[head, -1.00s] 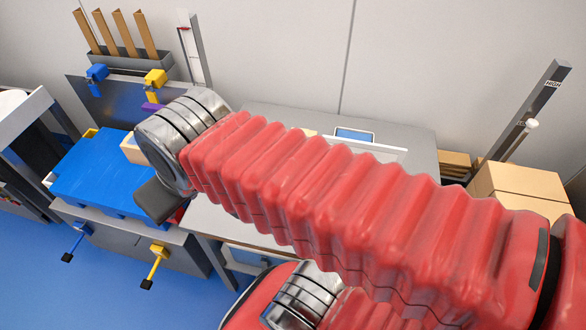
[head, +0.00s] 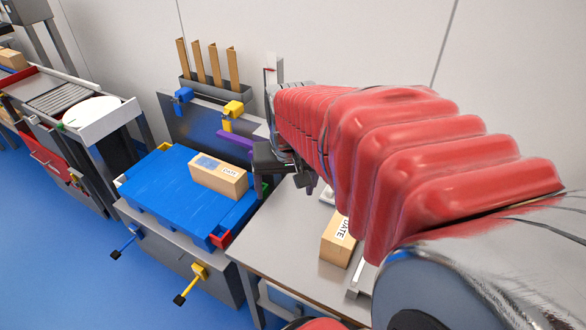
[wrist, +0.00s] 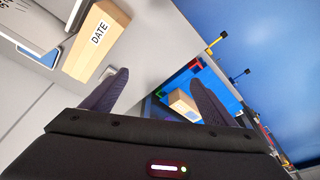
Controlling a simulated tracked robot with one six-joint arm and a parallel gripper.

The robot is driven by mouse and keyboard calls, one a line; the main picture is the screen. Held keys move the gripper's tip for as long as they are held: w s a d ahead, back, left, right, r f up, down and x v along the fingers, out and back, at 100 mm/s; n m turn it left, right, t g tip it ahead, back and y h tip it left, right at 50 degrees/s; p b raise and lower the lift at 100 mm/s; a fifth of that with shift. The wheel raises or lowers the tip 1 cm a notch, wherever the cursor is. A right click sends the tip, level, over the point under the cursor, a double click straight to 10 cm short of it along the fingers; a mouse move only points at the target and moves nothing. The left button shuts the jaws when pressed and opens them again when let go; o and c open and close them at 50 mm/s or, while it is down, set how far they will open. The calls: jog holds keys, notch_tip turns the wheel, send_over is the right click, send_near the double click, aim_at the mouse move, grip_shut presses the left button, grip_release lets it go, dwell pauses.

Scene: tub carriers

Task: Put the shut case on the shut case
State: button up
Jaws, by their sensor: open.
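One shut tan case (head: 219,178) with a DATE label lies on the blue pallet-like platform (head: 150,190) in the head view. It also shows small between my fingers in the wrist view (wrist: 184,105). A second shut tan case (head: 337,243) with a DATE label lies on the grey table, partly hidden by my arm. The wrist view shows it (wrist: 97,40) at the upper left, beyond one finger. My gripper (wrist: 157,92) is open and empty, apart from both cases. In the head view my gripper (head: 288,165) hangs right of the platform, partly hidden.
The grey table (head: 285,250) has bare room left of its case. Blue and yellow clamps (head: 233,110) and a rack of brown strips (head: 210,85) stand behind the platform. A purple bar (head: 235,143) sits near my gripper. A roller conveyor (head: 65,98) stands at the far left.

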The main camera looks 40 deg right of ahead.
jog(key=s+d+f+m+g, duration=0.1)
jog(key=d+f+m, duration=0.1)
jog(key=d+f, duration=0.2)
jog(key=s+d+f+m+g, duration=0.1)
jog(key=d+f, duration=0.4)
jog(key=d, duration=0.5)
jog(key=s+d+f+m+y, duration=0.1)
jog(key=d+f+m, duration=0.3)
jog(key=d, duration=0.4)
jog(key=shift+s+f+g, duration=0.2)
jog(key=shift+s, duration=0.25)
jog(key=shift+s+f+g, duration=0.15)
jog(key=shift+s+g, duration=0.05)
jog(key=shift+s, duration=0.25)
jog(key=shift+a+f, duration=0.1)
notch_tip(320, 180, down, 8)
jog(key=shift+f, duration=0.2)
jog(key=shift+f, duration=0.1)
jog(key=shift+w+a+f, duration=0.15)
jog(key=shift+f, duration=2.35)
jog(key=shift+c, duration=0.2)
